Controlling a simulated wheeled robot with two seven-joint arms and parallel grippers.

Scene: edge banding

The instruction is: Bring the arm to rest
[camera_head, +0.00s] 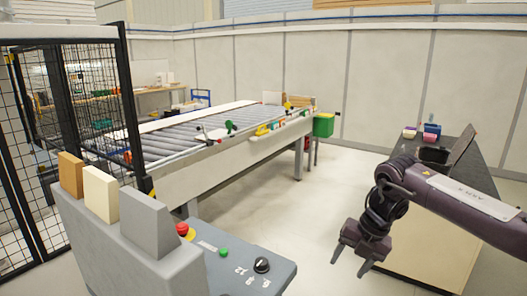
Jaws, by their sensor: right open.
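My right arm comes in from the right edge. Its gripper (351,266) points down over the pale floor at the lower right. Its two dark fingers are apart, with nothing between them. It hangs clear of the control panel, in front of the dark-topped cabinet as seen from here. My left gripper is not in view.
A grey control panel (215,248) with red and green buttons stands at the front, with sample blocks (101,194) on its ledge. A roller conveyor (190,130) runs behind it. A black mesh fence (85,95) is at left. A cabinet (425,240) stands at right. Floor between is free.

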